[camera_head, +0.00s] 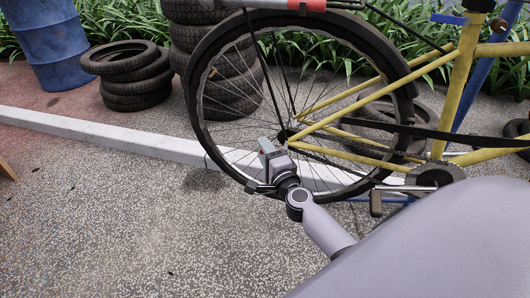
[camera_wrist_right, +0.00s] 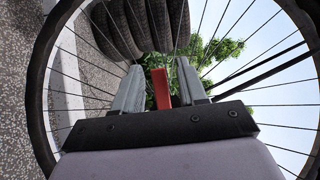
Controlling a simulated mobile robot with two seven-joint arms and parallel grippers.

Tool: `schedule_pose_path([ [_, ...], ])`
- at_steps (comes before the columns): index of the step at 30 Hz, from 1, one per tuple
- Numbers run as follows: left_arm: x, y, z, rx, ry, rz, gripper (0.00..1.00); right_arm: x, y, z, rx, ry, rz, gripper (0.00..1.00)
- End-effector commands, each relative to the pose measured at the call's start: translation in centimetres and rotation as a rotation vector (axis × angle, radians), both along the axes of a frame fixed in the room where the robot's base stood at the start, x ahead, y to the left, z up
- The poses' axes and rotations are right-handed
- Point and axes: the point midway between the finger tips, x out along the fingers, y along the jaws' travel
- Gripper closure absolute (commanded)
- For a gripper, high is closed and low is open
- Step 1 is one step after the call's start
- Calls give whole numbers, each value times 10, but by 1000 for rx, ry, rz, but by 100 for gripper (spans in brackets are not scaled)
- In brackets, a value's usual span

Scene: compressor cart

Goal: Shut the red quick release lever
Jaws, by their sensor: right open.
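The red quick release lever (camera_wrist_right: 160,88) shows in the right wrist view as an upright red bar at the wheel. It appears between the two grey fingers of my right gripper (camera_wrist_right: 159,68), with a gap on each side. Its lower end is hidden behind the dark gripper mount. In the head view my right gripper (camera_head: 265,150) is in front of the wheel (camera_head: 197,105), just left of the hub. The lever itself is hard to make out there. The right gripper is open. My left gripper is not in view.
The yellow bike frame (camera_head: 345,112) and a crank with a pedal (camera_head: 376,202) are right of the gripper. Stacked tires (camera_head: 135,75) and a blue barrel (camera_head: 50,45) stand at the back left. A white kerb (camera_head: 100,138) crosses the ground. The left foreground is clear.

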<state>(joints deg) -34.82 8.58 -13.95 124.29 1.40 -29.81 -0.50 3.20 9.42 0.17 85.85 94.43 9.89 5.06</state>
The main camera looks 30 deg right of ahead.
Motion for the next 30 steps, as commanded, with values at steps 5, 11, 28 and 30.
schedule_pose_path([
  [5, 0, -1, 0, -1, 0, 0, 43, 0, 0, 0, -1, 0, 1, 58],
  [11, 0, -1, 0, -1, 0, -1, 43, 0, 0, 0, -1, 0, 1, 100],
  [28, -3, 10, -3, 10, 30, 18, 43, 12, -8, 0, 3, 2, -266, 100],
  [30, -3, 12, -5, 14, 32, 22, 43, 13, -8, 1, 1, 0, -289, 100],
])
